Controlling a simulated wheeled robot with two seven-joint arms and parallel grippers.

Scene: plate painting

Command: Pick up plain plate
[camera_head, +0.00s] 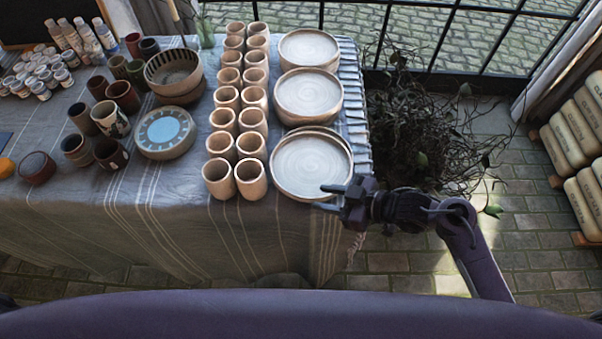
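Plain pale plates stand in three stacks along the right side of the table. The nearest plain plate (309,164) is on top of the front stack, near the table's front right corner. My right gripper (323,198) is at the front right rim of this stack, with its two fingers apart and pointing left. The fingers look open, one near the rim and one lower; I cannot tell whether they touch the plate. The middle stack (308,93) and the back stack (308,47) are clear of the gripper. My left gripper is not in view.
Two rows of plain cups (250,178) stand just left of the plates. A blue painted plate (164,131), a patterned bowl (173,70), dark cups and paint jars fill the left. A dry plant (425,125) stands right of the table (190,215); its front strip is bare.

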